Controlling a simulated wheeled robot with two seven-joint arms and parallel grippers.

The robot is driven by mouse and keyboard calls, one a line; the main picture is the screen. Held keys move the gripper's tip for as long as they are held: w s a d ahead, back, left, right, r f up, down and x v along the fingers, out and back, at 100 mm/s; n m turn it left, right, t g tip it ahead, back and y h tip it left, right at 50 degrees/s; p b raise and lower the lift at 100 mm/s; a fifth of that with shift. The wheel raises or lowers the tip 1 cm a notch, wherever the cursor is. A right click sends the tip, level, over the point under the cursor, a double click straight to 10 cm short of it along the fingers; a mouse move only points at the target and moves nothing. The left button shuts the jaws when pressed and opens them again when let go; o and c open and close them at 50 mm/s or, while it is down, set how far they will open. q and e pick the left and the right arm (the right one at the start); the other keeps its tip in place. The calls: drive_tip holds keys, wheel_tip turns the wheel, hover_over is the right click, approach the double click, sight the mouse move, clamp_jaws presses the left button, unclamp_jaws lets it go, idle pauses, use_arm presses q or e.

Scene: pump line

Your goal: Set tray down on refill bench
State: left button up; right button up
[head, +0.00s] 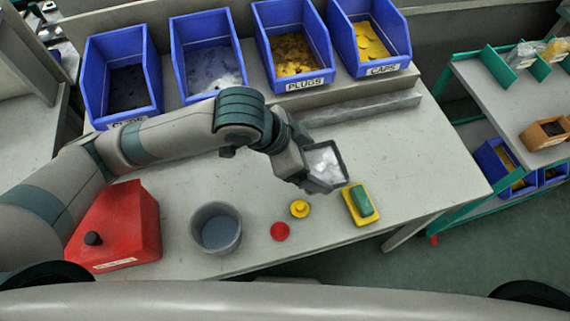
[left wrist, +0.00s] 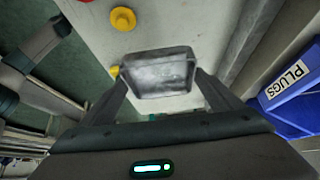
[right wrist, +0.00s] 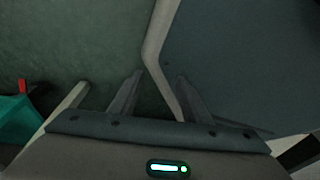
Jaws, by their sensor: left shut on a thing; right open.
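A small grey metal tray (head: 325,164) with pale contents is held by my left gripper (head: 308,180) above the right part of the pale grey bench (head: 180,185). In the left wrist view the tray (left wrist: 160,74) sits between the two fingers of the left gripper (left wrist: 160,92), with bench surface beyond it. I cannot tell how high the tray is above the bench. My right gripper (right wrist: 155,80) is open and empty in the right wrist view, away from the bench top. It is not seen in the head view.
Blue bins of parts, one labelled PLUGS (head: 292,52) and one CAPS (head: 370,40), line the back. A red box (head: 115,228), a grey pot (head: 216,229), a red disc (head: 280,231), a yellow knob (head: 299,208) and a green-and-yellow block (head: 361,203) stand along the front.

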use_arm(q)
drive_tip(key=w+a+f, duration=0.1)
drive_tip(key=a, duration=0.1)
drive_tip(key=w+a+f, duration=0.1)
drive_tip(key=a, duration=0.1)
drive_tip(key=w+a+f+p, duration=0.1)
drive_tip(key=f, duration=0.1)
drive_tip(key=shift+w+a, duration=0.1)
drive_tip(key=shift+a, duration=0.3)
drive_tip(key=shift+w+a+f, duration=0.1)
drive_tip(key=shift+a, duration=0.05)
use_arm(e)
drive_tip(key=shift+g, duration=0.6)
drive_tip(key=s, duration=0.1)
drive_tip(key=s+d, duration=0.1)
drive_tip(key=s, duration=0.1)
drive_tip(key=s+d, duration=0.1)
drive_tip(key=s, duration=0.1)
drive_tip(key=shift+d, duration=0.15)
drive_tip(key=shift+w, duration=0.15)
use_arm(q)
drive_tip(key=shift+f, duration=0.25)
wheel_tip(320, 180, down, 3)
drive_tip(key=shift+r+p, duration=0.1)
drive_tip(key=shift+p, duration=0.3)
drive_tip(key=shift+f, duration=0.35)
use_arm(e)
drive_tip(key=shift+s+r, duration=0.25)
drive_tip(key=shift+r, duration=0.1)
